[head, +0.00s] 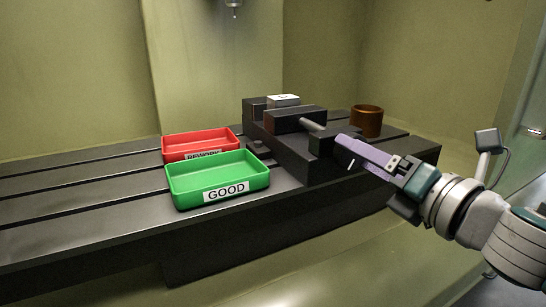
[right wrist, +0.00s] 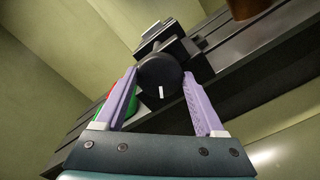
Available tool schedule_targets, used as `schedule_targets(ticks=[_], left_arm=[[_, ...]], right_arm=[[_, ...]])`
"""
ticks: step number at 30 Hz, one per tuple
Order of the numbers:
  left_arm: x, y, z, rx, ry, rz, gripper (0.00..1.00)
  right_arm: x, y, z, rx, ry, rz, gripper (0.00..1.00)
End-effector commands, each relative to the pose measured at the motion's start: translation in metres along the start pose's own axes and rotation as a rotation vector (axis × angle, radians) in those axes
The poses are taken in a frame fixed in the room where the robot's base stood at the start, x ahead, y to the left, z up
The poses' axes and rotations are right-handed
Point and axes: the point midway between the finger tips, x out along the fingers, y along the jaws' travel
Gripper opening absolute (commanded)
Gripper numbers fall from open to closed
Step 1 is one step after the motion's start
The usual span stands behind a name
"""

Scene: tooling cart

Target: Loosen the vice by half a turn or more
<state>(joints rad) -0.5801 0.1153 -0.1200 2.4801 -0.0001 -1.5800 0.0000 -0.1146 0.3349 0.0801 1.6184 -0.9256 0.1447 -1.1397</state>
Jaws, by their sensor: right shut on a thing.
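The dark grey vice (head: 295,148) stands on the slotted table, with a light-topped block (head: 283,99) at its jaws and a metal screw (head: 312,125) running toward the front. In the right wrist view the vice's round black knob (right wrist: 160,70) faces me, its white mark pointing down. My right gripper (right wrist: 161,76) has one purple finger on each side of the knob and is shut on it. In the head view my right gripper (head: 345,147) reaches in from the right and its fingers hide much of the knob. My left gripper is not in view.
A green tray labelled GOOD (head: 218,180) and a red tray labelled REWORK (head: 200,140) stand left of the vice. A brown cup (head: 367,121) stands behind the knob end. A spindle (head: 233,8) hangs above. The table's left part is clear.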

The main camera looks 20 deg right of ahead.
Motion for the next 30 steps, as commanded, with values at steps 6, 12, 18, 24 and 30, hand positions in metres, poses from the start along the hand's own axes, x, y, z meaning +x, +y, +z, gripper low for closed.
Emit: schedule_targets(ticks=[6, 12, 18, 24, 30], left_arm=[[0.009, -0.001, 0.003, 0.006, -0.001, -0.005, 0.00], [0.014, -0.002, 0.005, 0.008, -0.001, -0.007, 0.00], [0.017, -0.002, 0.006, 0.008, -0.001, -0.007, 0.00], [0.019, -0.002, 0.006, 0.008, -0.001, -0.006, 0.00], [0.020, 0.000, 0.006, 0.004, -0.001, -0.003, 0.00]], right_arm=[[0.000, 0.000, -0.001, -0.206, 0.001, 0.003, 0.15], [0.000, 0.000, -0.001, -0.378, 0.001, 0.003, 0.15], [0.000, 0.000, -0.001, -0.513, 0.001, 0.001, 0.15], [0.000, 0.001, -0.001, -0.600, 0.001, 0.002, 0.15], [0.000, 0.001, -0.001, -0.640, 0.001, 0.001, 0.15]])
